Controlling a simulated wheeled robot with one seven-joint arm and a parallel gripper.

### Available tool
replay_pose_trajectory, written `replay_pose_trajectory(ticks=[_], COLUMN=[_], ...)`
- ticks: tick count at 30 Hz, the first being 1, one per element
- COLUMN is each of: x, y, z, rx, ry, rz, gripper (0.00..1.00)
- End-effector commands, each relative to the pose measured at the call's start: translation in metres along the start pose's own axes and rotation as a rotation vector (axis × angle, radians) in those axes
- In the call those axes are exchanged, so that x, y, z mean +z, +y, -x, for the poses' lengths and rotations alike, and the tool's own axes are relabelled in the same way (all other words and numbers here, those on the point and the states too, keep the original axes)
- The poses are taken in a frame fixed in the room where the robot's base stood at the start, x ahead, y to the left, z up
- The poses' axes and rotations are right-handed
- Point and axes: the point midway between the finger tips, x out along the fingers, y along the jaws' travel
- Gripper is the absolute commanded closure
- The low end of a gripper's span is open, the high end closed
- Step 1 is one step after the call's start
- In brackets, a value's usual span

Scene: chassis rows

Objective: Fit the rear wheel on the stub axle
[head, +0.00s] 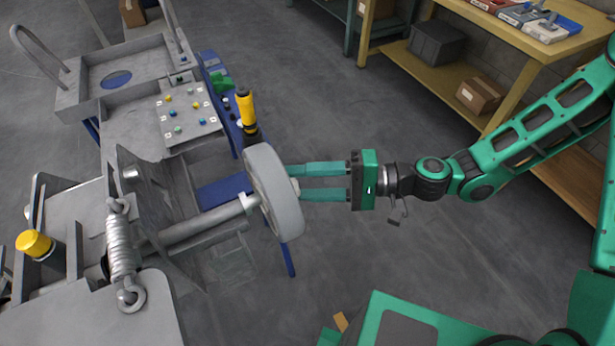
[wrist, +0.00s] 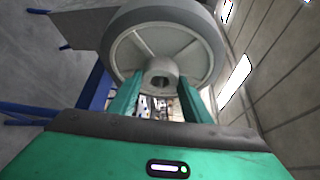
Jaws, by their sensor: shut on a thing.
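The rear wheel (head: 272,193) is a grey wheel standing upright on its rim edge in the air at the outer end of the stub axle (head: 195,224). The axle is a grey rod running from the chassis toward the wheel's left face. I cannot tell whether its tip is inside the hub. My gripper (head: 297,182) reaches in from the right and is shut on the wheel. In the wrist view the fingers (wrist: 158,100) sit on either side of the wheel's hub (wrist: 160,75), whose open bore faces me. The wheel's spoked face shows there too.
The grey chassis (head: 70,315) fills the lower left, with a coil spring (head: 121,250) beside the axle. A shelf table (head: 510,50) with boxes is at the upper right. The floor between is clear.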

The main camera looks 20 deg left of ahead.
Motion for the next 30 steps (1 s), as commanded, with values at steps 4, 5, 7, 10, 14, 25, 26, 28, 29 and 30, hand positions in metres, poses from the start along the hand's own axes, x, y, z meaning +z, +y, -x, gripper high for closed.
replay_pose_trajectory(ticks=[4,5,7,10,14,25,26,28,29,30], x=[0.003,0.003,0.004,0.005,0.006,0.010,0.011,0.011,0.011,0.012], y=[-0.002,-0.002,-0.002,-0.002,-0.002,-0.002,-0.002,-0.002,-0.002,-0.002], z=[-0.004,-0.004,-0.005,-0.007,-0.009,-0.017,-0.017,-0.018,-0.019,-0.020], rx=[-0.005,-0.005,-0.005,-0.005,-0.005,-0.004,-0.005,-0.005,-0.005,-0.005], ry=[-0.002,-0.002,-0.003,-0.003,-0.002,-0.003,-0.003,-0.002,-0.002,-0.002], rz=[0.000,0.000,0.000,0.000,0.000,0.000,0.000,0.000,0.000,0.000], gripper=[1.00,1.00,1.00,1.00,1.00,1.00,1.00,1.00,1.00,1.00])
